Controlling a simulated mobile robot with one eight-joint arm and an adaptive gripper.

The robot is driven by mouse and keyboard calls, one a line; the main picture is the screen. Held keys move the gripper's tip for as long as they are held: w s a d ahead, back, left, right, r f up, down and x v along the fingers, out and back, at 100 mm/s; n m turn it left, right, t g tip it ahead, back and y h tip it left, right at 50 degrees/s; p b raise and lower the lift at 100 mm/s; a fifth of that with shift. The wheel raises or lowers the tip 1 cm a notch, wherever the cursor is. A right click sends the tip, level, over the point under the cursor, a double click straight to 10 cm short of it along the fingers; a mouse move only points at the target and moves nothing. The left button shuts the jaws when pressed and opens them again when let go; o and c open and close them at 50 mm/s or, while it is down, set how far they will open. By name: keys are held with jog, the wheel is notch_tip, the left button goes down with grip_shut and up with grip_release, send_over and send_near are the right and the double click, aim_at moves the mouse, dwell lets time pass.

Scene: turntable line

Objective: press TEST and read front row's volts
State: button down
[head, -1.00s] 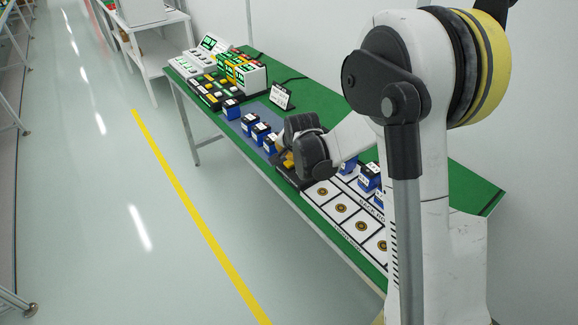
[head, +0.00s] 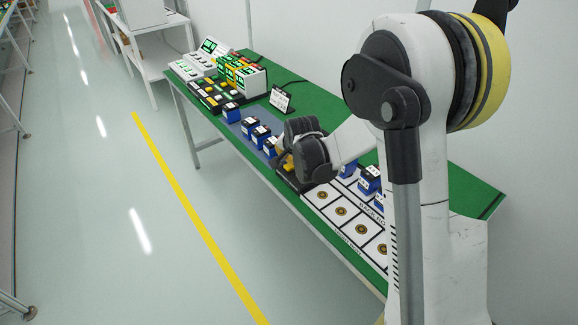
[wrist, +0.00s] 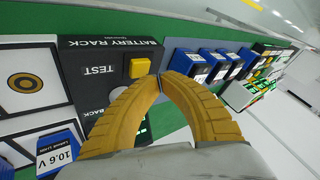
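The black battery rack panel (wrist: 85,60), lettered BATTERY RACK and TEST, appears upside down in the wrist view. Its yellow TEST button (wrist: 139,67) sits just left of my gripper's tips. My gripper (wrist: 160,78) has its two yellow fingers brought together at the tips, with nothing between them; contact with the button cannot be told. A grey disc (wrist: 117,93) is partly behind the left finger. A blue battery (wrist: 60,150) labelled 10.6 V stands at lower left. In the head view my gripper (head: 287,166) is over the rack, mostly hidden by my wrist.
White pads with gold discs (head: 340,211) lie bare along the table's near edge. Blue batteries (head: 369,180) stand behind them, and several more (head: 249,126) stand on a blue-grey mat. Lit meters (head: 243,78) and a small sign (head: 280,99) are farther along the green table.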

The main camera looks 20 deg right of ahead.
aim_at(287, 164)
jog(key=shift+f, duration=0.15)
jog(key=shift+f+b, duration=0.3)
jog(key=shift+b, duration=0.1)
jog(key=shift+f+b, duration=0.35)
jog(key=shift+f, duration=0.05)
dwell(0.6)
jog(key=shift+r, duration=0.15)
dwell(0.3)
jog(key=shift+r+p, duration=0.55)
jog(key=shift+r, duration=0.15)
jog(key=shift+r+p, duration=1.65)
jog(key=shift+r, duration=0.85)
